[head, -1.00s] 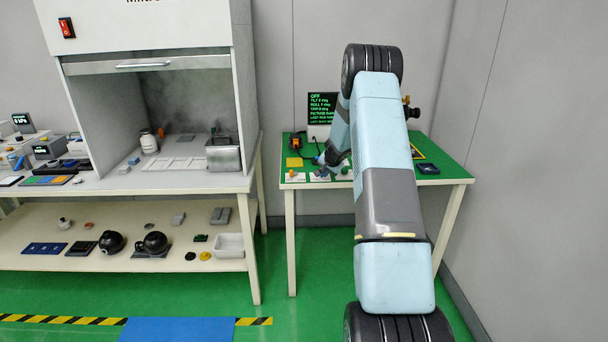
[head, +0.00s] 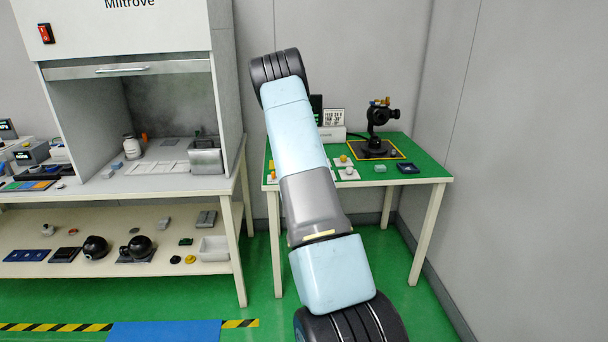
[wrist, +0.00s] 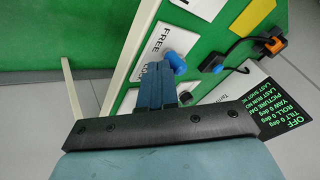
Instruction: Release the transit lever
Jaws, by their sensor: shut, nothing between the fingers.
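In the wrist view my gripper (wrist: 153,68) is shut and empty, its blue-grey fingers together over the green table top. A white card (wrist: 165,45) lettered "FREE" lies beside the fingertips. A bright blue knob (wrist: 176,62) stands close right of the fingers; I cannot tell whether they touch it. No part is clearly marked as the transit lever. In the head view a black gimbal camera (head: 379,117) with orange parts on top stands inside a yellow outline. My arm hides the gripper and the table's left part in that view.
The green table (head: 425,165) also carries a white display box (head: 333,132), white cards with small knobs (head: 347,172) and a dark blue item (head: 408,167). A cable (wrist: 237,70) lies near the gripper. The fume hood bench stands left; the wall is close right.

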